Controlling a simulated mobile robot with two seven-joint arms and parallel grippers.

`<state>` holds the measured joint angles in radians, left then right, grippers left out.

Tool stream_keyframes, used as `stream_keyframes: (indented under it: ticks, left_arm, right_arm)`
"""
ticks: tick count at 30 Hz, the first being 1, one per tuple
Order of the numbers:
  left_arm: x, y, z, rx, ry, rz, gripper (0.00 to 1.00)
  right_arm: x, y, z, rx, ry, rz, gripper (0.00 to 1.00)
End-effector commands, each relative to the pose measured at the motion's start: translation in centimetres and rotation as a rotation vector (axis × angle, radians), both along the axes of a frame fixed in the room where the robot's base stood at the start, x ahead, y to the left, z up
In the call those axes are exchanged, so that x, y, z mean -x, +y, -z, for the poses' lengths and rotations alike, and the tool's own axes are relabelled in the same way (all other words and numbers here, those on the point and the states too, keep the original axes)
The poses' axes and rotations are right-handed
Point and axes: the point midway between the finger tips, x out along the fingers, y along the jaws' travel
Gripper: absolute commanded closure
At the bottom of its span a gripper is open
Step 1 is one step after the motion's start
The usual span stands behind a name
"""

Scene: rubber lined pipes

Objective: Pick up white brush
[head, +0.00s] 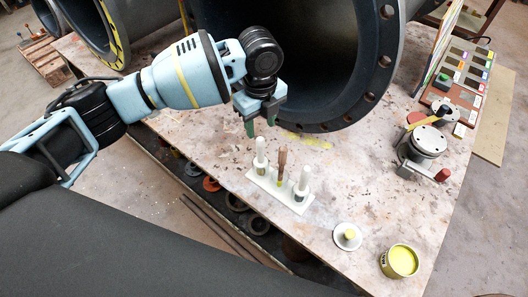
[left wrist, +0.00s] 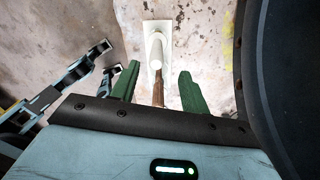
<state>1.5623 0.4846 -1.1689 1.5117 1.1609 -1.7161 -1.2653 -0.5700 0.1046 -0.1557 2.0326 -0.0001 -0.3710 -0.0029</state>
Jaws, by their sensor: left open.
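A white stand (head: 267,184) on the table holds two upright white-handled brushes, one on the left (head: 260,154) and one on the right (head: 303,180). A brown-handled brush (head: 282,163) stands between them. My left gripper (head: 257,127) is open, with green fingers pointing down, above and a little left of the left white brush in the head view. The left wrist view shows a white brush (left wrist: 156,48) and a brown handle (left wrist: 158,95) in line between the open fingers. Nothing is held. My right gripper cannot be made out in the head view.
A large dark flanged pipe (head: 372,72) lies close behind my left gripper. An open yellow tin (head: 399,262), a white dish (head: 347,237) and a metal flanged fitting (head: 428,142) stand to the right. Free tabletop (head: 375,200) lies between stand and fitting.

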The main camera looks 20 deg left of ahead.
Motion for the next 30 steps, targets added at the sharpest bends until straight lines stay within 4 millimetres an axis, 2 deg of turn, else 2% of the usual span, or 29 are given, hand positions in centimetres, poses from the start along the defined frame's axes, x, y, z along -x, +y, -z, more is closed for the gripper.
stream_keyframes:
  ticks: [8,16,24,30]
  left_arm:
    - [0.1,-0.1,2.1,0.001,0.002,-0.001,0.54]
    - [0.1,0.0,3.2,0.001,0.0,-0.001,0.54]
    - [0.2,0.1,6.8,0.001,0.001,-0.002,0.54]
    - [0.2,0.1,7.8,0.001,-0.002,-0.001,0.54]
  right_arm:
    - [2.4,0.0,1.2,0.003,0.055,-0.002,0.07]
    - [1.8,0.0,1.1,0.002,0.043,-0.001,0.07]
    - [1.6,0.0,1.1,0.001,0.038,-0.001,0.07]
    - [1.5,0.0,1.1,0.001,0.036,0.0,0.07]
